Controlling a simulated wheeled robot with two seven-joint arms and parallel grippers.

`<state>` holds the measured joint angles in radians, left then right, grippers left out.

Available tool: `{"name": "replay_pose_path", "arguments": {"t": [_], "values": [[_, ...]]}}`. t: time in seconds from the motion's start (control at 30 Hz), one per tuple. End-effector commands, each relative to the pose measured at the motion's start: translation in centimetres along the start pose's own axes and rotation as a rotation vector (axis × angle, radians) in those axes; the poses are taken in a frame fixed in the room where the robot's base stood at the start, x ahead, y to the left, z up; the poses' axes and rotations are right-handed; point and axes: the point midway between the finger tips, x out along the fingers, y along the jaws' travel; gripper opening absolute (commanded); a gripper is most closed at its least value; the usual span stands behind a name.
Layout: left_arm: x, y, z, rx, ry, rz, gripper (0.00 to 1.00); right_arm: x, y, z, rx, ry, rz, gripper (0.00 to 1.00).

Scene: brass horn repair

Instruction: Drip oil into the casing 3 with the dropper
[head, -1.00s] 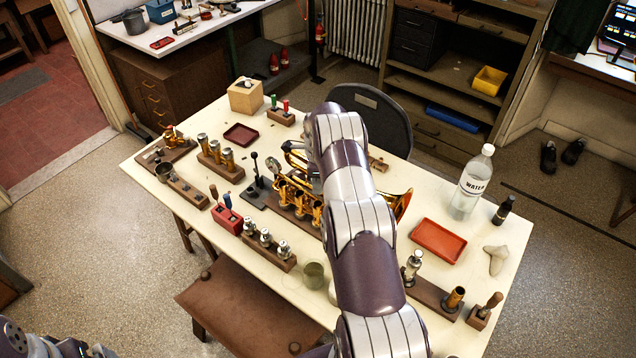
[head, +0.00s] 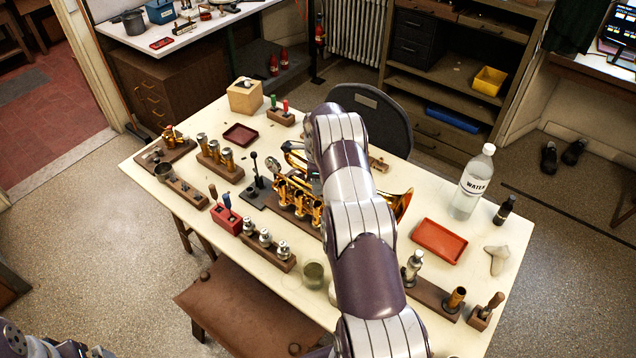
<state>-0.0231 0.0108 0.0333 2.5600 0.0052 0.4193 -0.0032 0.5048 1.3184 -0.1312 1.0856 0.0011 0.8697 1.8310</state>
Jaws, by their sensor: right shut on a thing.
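The brass horn (head: 400,203) lies on the table behind my right arm, which crosses the view from the bottom. Its upright golden valve casings (head: 299,202) stand in a row on a dark block, left of the arm. The arm covers part of the horn, and I cannot tell which casing is number 3. My right gripper is hidden behind its own arm, so its fingers and anything in them do not show. I cannot make out the dropper. Only a piece of my left arm shows at the bottom left; its gripper is out of view.
Valves in a wooden rack (head: 270,252) and a small glass (head: 314,275) stand at the near side. A water bottle (head: 470,185), a black bottle (head: 504,210) and a red tray (head: 438,241) stand at the right. A dark red tray (head: 240,135) lies farther back.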

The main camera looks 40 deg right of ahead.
Motion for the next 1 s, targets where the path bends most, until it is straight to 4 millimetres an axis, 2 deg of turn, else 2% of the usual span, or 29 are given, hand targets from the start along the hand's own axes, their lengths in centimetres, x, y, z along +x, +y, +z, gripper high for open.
{"name": "replay_pose_path", "arguments": {"t": [0.6, 1.0], "values": [[1.8, 0.0, 0.2, 0.000, 0.000, 0.000, 1.00, 2.0, 0.0, 0.0, 0.000, 0.000, -0.001, 0.00], [1.7, 0.0, 0.2, 0.000, 0.000, 0.000, 1.00, 1.9, 0.0, 0.0, 0.000, 0.000, -0.001, 0.00]]}}
